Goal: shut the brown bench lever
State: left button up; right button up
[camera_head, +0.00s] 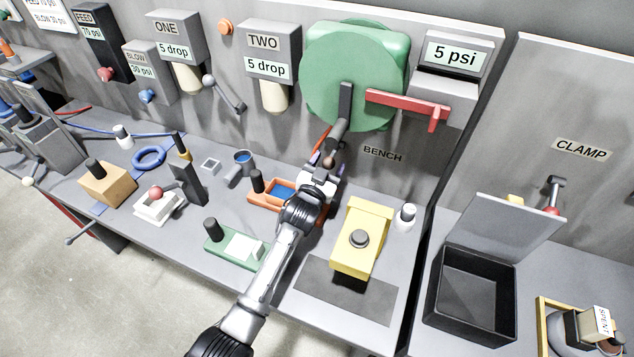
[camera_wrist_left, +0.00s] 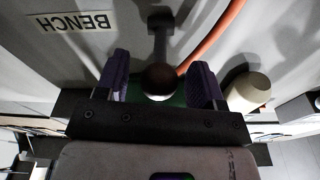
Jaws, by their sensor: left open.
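The bench lever (camera_head: 341,125) is a dark grey bar in front of the green round housing (camera_head: 318,85), near the BENCH label (camera_head: 384,153). It points down and out from the wall and ends in a brown ball knob (camera_head: 329,159). My left gripper (camera_head: 325,168) is at the knob, its arm rising from the lower left. In the left wrist view the brown knob (camera_wrist_left: 160,80) sits between my two purple fingers (camera_wrist_left: 160,84). The fingers are open, with a gap visible on each side of the knob. My right gripper is not in view.
A red bar handle (camera_head: 405,102) sticks out right of the green housing, below the 5 psi display (camera_head: 454,56). An orange tray (camera_head: 268,196) and a yellow block with a dark button (camera_head: 355,260) stand on the bench below. An orange hose (camera_wrist_left: 218,35) runs close beside the lever.

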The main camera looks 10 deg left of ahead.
pick_arm(q)
jog(key=p+v, duration=0.1)
jog(key=v, duration=0.9)
jog(key=shift+s, duration=0.25)
jog(key=shift+a, duration=0.15)
